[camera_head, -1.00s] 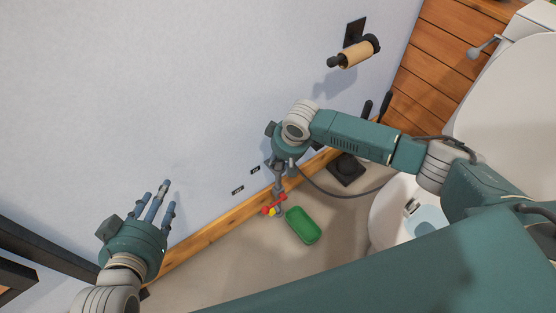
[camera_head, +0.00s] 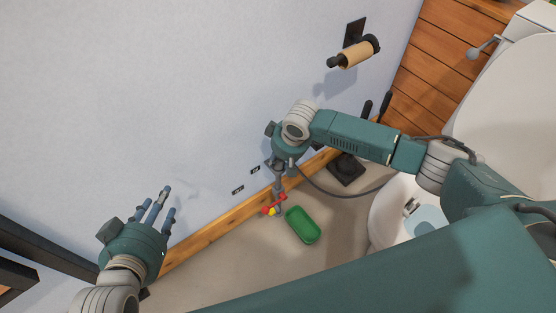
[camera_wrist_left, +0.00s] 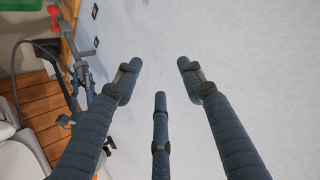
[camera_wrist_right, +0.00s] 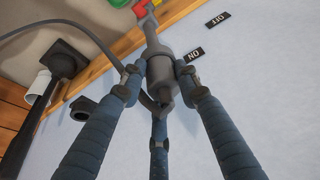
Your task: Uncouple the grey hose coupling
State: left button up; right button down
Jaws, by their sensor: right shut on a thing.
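The grey hose coupling (camera_wrist_right: 160,72) is a stubby cylinder in line with a red and yellow fitting (camera_wrist_right: 146,8), close to the wall. My right gripper (camera_wrist_right: 160,85) has its fingers closed around the coupling; in the head view this gripper (camera_head: 278,170) hides most of it. The red and yellow fitting also shows in the head view (camera_head: 272,210), just below the gripper. A thin grey hose (camera_wrist_right: 60,22) curves away from the coupling area; its exact joint is partly hidden by the fingers. My left gripper (camera_head: 158,205) is open and empty, beside the wall, well to the left.
Two small black labels (camera_wrist_right: 194,54) are on the wall. A black-based stand (camera_head: 346,182) and the white toilet (camera_head: 385,215) are to the right.

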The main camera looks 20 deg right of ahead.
pick_arm(q)
jog(key=shift+s+a+f+g+y+p, duration=0.25)
jog(key=shift+s+f+g, duration=0.3)
jog(key=shift+s+f, duration=0.3)
jog(key=shift+s+a+f+g+y+p, duration=0.15)
jog(key=shift+s+a+f+g, duration=0.2)
jog(key=shift+s+f+g, duration=0.35)
pick_arm(e)
jog(key=shift+s+d+r, duration=0.1)
jog(key=shift+s+r, duration=0.05)
dwell(1.4)
pick_arm(q)
jog(key=shift+g, duration=0.95)
jog(key=shift+s+a+f+p, duration=0.15)
jog(key=shift+s+a+f, duration=0.1)
jog(key=shift+s+f, duration=0.4)
jog(key=shift+s+a+f+p, duration=0.15)
jog(key=shift+s+a+f, duration=0.2)
jog(key=shift+s, duration=0.55)
jog(key=shift+s+a+f+p, duration=0.15)
jog(key=shift+s+a+f, duration=0.05)
jog(key=shift+s+f, duration=0.5)
pick_arm(e)
jog(key=shift+r, duration=0.35)
